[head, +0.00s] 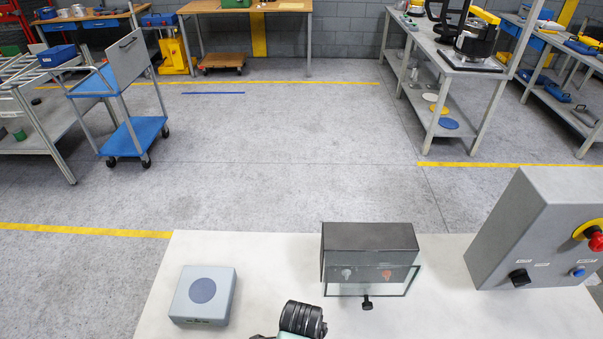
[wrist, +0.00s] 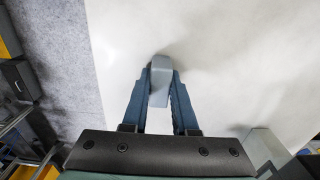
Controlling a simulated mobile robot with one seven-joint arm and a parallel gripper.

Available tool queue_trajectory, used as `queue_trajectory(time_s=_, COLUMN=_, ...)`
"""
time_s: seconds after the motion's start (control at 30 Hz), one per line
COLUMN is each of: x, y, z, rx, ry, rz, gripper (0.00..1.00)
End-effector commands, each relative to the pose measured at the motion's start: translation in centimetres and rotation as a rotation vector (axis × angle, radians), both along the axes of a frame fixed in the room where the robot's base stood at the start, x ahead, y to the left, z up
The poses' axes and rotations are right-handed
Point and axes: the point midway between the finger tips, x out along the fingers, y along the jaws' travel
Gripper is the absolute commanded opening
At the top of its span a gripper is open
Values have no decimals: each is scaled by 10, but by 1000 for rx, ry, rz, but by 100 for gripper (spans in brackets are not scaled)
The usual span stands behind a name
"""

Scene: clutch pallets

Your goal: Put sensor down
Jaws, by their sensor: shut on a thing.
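The sensor (wrist: 159,82) looks like a small grey-blue block with a rounded top edge. In the wrist view it sits between the two blue fingertips of my gripper (wrist: 158,88), which is shut on it. The white tabletop (wrist: 225,50) lies behind it; I cannot tell how high above the top it is held. In the head view my gripper's fingers and the sensor are not visible; only a dark ribbed part of my arm shows at the bottom edge.
On the white table, a grey box with a blue disc (head: 203,291) stands left, a dark glass-fronted case (head: 370,238) in the middle, and a grey control box (head: 522,228) with a red button right. Bare tabletop lies between them. A blue trolley (head: 135,135) stands beyond.

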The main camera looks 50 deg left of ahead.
Motion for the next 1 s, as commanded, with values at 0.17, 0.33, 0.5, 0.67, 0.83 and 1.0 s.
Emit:
queue_trajectory(time_s=0.17, x=0, y=0, z=-3, rx=0, ry=0, rz=-1, gripper=32)
queue_trajectory(time_s=0.33, x=0, y=0, z=-2, rx=0, ry=0, rz=0, gripper=57)
queue_trajectory(time_s=0.5, x=0, y=0, z=-2, rx=0, ry=0, rz=0, gripper=57)
queue_trajectory(time_s=0.67, x=0, y=0, z=3, rx=1, ry=-1, rz=0, gripper=57)
queue_trajectory(time_s=0.83, x=2, y=1, z=24, rx=3, ry=-4, rz=-1, gripper=57)
queue_trajectory(time_s=1.0, x=2, y=1, z=60, rx=4, ry=-5, rz=-1, gripper=57)
